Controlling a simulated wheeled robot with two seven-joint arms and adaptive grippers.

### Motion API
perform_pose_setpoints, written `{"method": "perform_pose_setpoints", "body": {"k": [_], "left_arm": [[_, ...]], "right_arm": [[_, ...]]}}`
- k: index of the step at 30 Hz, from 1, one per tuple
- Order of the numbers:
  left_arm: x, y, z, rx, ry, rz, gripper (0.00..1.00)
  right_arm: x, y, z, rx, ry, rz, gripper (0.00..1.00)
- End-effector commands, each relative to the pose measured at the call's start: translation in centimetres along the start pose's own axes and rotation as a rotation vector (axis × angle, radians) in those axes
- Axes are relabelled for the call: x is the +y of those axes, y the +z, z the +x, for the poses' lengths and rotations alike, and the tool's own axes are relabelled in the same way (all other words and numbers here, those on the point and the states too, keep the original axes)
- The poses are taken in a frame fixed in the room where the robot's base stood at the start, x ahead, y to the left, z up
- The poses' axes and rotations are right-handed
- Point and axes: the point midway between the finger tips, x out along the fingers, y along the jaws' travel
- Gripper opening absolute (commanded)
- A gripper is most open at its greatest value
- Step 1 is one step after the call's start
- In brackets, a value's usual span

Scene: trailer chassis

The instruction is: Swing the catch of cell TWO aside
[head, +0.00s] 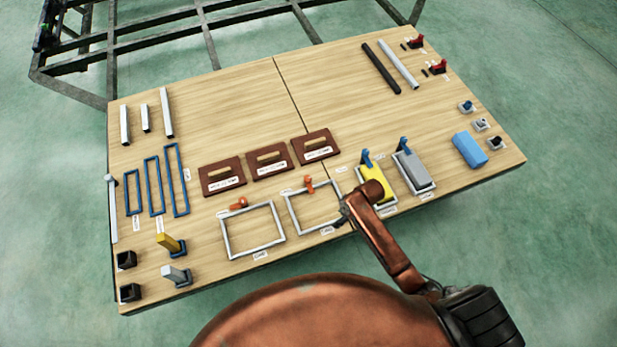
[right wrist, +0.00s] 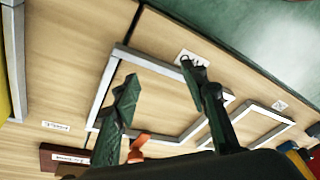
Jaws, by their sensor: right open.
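Two white square frames lie on the table, a left one (head: 223,238) and a right one (head: 294,222); their small labels are too blurred to tell which is cell TWO. The left frame has an orange catch (head: 238,204) lying sideways at its far edge. The right frame has an orange catch (head: 309,184) at its far edge, pointing away from me. My right gripper (head: 344,216) is near the right frame's right side. In the right wrist view its open, empty fingers (right wrist: 160,72) are above that frame (right wrist: 103,88), apart from its catch (right wrist: 137,148).
A yellow block (head: 379,194) and a grey block (head: 417,172) with blue handles stand in trays right of the frames. Brown lids (head: 268,162) lie behind the frames. Bare wood (head: 225,110) covers the table's back middle.

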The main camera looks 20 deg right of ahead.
Motion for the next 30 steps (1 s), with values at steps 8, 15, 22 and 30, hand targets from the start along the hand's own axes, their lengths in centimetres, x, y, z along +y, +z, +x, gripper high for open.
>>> {"method": "perform_pose_setpoints", "body": {"k": [8,15,22,30], "left_arm": [[0.1,-0.1,0.1,0.0,0.001,0.0,0.4],[0.1,-0.1,0.2,-0.001,0.001,0.0,0.4],[0.1,-1.1,0.2,0.002,0.002,-0.005,0.4],[0.1,-4.6,-0.3,0.004,0.003,-0.022,0.4]], "right_arm": [[7.5,-11.0,-1.7,0.061,-0.054,-0.269,0.41],[10.8,-16.4,-4.2,0.105,-0.077,-0.392,0.41],[11.0,-17.1,-3.3,0.111,-0.081,-0.407,0.41],[10.6,-17.3,0.3,0.111,-0.082,-0.407,0.41]]}}
